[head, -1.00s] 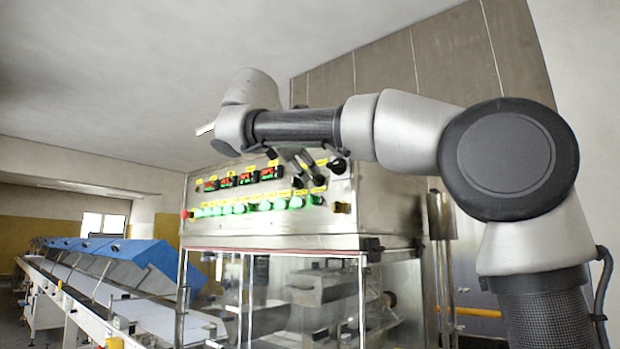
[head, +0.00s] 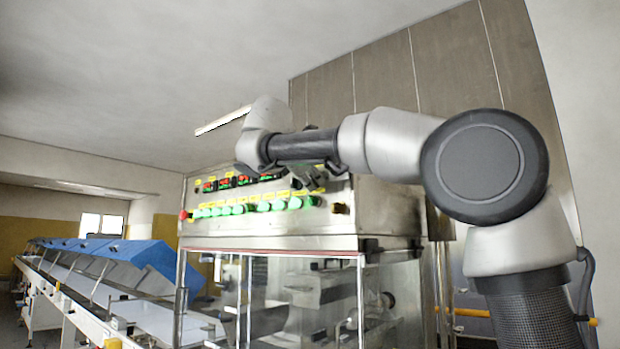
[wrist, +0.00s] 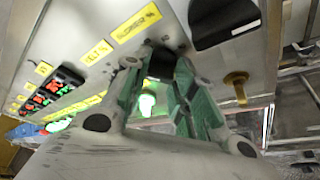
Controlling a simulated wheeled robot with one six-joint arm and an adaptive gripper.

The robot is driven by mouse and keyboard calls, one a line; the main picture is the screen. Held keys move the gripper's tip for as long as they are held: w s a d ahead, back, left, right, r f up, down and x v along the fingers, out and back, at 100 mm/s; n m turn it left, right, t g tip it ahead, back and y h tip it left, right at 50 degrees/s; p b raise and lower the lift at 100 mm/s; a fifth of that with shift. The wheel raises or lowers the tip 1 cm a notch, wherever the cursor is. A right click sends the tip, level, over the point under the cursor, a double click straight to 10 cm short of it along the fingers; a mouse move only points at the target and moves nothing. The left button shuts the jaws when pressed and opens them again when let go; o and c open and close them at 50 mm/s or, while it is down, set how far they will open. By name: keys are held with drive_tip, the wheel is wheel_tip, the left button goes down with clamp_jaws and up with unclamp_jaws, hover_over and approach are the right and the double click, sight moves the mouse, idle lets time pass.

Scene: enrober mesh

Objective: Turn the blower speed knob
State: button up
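The control panel (head: 262,190) is the front of the steel cabinet. In the wrist view a yellow "BLOWER %" label (wrist: 137,22) is on its face. A black knob (wrist: 162,63) sits just below that label, between my fingertips. My gripper (wrist: 160,72) has its two greenish fingers spread, one on each side of this knob. I cannot tell whether they touch it. In the head view my gripper (head: 312,178) is at the panel's right part, and my wrist hides the knob there.
A larger black handle (wrist: 225,22) juts from the panel close to the right of my gripper. A yellow-brown fitting (wrist: 236,84) is below it. Green lit buttons (head: 240,208) run along the panel. Glass doors (head: 300,295) are below, and a conveyor with blue covers (head: 140,262) is at left.

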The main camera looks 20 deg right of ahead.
drive_tip(key=shift+m, duration=0.3)
drive_tip(key=shift+f+m+t, duration=0.15)
drive_tip(key=shift+m+t, duration=0.65)
drive_tip(key=shift+m, duration=0.3)
drive_tip(key=shift+f+m+t, duration=0.15)
drive_tip(key=shift+m+t, duration=0.45)
drive_tip(key=shift+m, duration=1.1)
drive_tip(key=shift+h, duration=0.3)
drive_tip(key=o, duration=1)
drive_tip(key=shift+s, duration=0.1)
drive_tip(key=shift+v, duration=3.95)
